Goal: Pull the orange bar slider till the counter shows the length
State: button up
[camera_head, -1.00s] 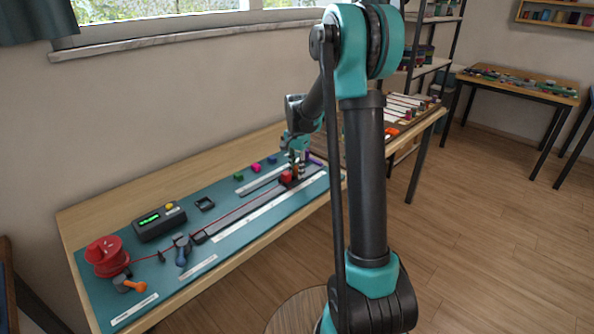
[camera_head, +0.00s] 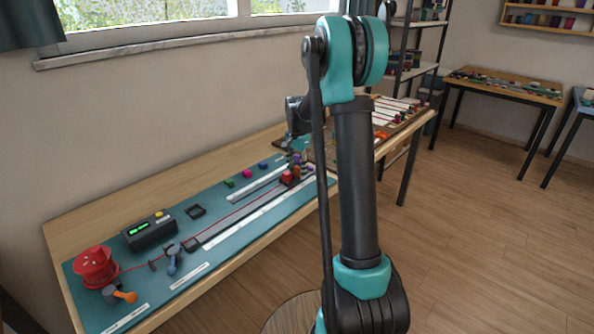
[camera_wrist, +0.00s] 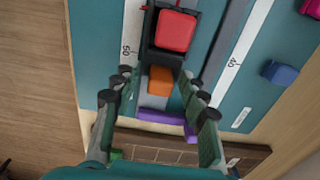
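The orange bar (camera_wrist: 160,80) sits directly behind the red block (camera_wrist: 175,30) on a dark carriage in the wrist view. In the head view the orange bar is small and partly hidden by my gripper, and the red block (camera_head: 287,177) shows at the track's right part. My gripper (camera_wrist: 156,73) is open, with its fingers on either side of the orange bar and visible gaps between. A red cord (camera_head: 215,226) runs from the red spool (camera_head: 96,267) toward the slider. The dark counter (camera_head: 150,230) has a lit green display; its digits are too small to read.
A scale strip marked 50 (camera_wrist: 131,40) and one marked 40 (camera_wrist: 240,45) flank the track. A purple bar (camera_wrist: 160,116) lies behind the orange bar. A blue block (camera_wrist: 280,72) stands to the right. A grey-blue lever (camera_head: 173,260) and an orange-handled part (camera_head: 122,295) are near the spool.

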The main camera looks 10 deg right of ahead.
aim_at(297, 167)
jog(key=shift+r, duration=0.1)
notch_tip(297, 167, up, 12)
dwell(0.5)
